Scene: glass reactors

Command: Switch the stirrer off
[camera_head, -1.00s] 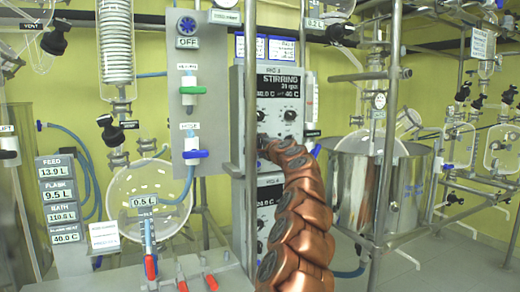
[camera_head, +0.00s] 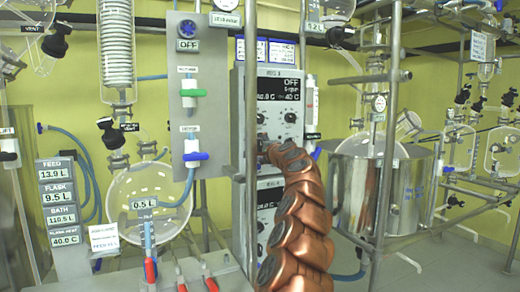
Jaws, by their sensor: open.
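The stirrer control box (camera_head: 277,90) is a white unit with a black display in the middle of the head view. Its display (camera_head: 290,90) reads OFF on the top line, with smaller text below. Two knobs show at its lower front, one clear on the right (camera_head: 290,117) and one at the left (camera_head: 261,117). My copper-coloured segmented arm rises from the bottom and ends at the lower left of this box. My gripper's fingers are hidden behind the arm and the metal post, so I cannot see whether they touch anything.
A vertical metal post (camera_head: 251,60) stands just left of the control box. A second similar box (camera_head: 267,205) sits below, partly behind my arm. A grey valve panel (camera_head: 187,110), a round glass flask (camera_head: 148,190) and a steel vessel (camera_head: 360,180) stand to the sides.

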